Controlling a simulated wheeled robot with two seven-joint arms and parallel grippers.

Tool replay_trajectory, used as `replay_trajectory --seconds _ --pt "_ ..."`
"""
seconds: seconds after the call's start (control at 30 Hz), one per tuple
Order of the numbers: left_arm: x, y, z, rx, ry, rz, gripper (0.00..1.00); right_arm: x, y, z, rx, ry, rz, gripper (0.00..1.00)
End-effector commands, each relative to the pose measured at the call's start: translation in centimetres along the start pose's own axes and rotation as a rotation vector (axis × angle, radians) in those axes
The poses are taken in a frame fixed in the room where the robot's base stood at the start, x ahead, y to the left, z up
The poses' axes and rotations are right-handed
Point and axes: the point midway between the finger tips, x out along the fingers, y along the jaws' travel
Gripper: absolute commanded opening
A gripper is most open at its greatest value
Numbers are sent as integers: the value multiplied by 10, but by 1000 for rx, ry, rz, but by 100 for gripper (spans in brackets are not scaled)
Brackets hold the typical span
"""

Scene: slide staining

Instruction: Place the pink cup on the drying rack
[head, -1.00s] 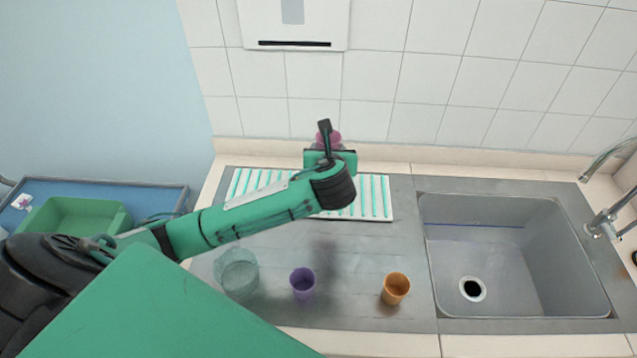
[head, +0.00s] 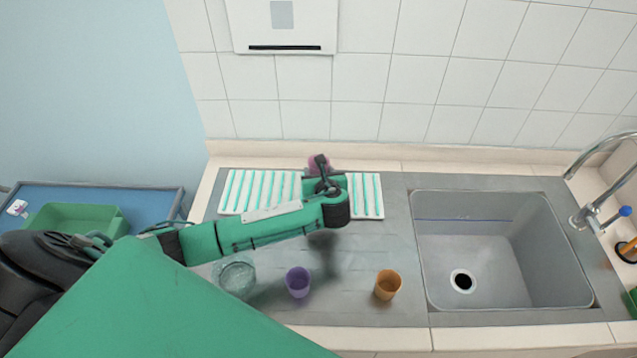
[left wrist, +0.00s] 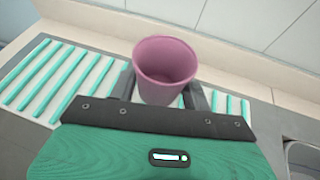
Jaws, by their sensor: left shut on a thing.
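The pink cup (left wrist: 165,70) is upright between the fingers of my left gripper (left wrist: 165,92) in the left wrist view. In the head view the pink cup (head: 318,162) shows only in part, behind my left gripper (head: 320,168), which is shut on it. The drying rack (head: 366,197) is a white ridged mat with green stripes at the back of the counter. The gripper and cup are over or just behind its back edge, right of its middle. I cannot tell whether the cup touches it. My right gripper is not in view.
A purple cup (head: 298,283), an orange cup (head: 388,284) and a clear glass container (head: 236,277) stand at the front of the grey counter. A sink (head: 500,240) with a faucet (head: 585,215) lies to the right. A green tray (head: 75,220) sits on a blue cart at left. A tiled wall is behind.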

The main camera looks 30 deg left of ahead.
Motion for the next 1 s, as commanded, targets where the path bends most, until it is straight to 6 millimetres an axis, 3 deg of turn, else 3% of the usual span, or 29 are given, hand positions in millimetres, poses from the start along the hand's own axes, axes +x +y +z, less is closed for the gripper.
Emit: replay_trajectory --seconds 0.5,0.9,0.93,1.0 --pt "22 -2 -53 1 0 1 24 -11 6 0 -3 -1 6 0" --pt "24 -2 -58 0 0 0 24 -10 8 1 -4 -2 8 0" --pt "24 -2 -58 0 -1 -1 54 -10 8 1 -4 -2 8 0" --pt "24 -2 -57 0 -1 -1 68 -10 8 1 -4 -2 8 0"
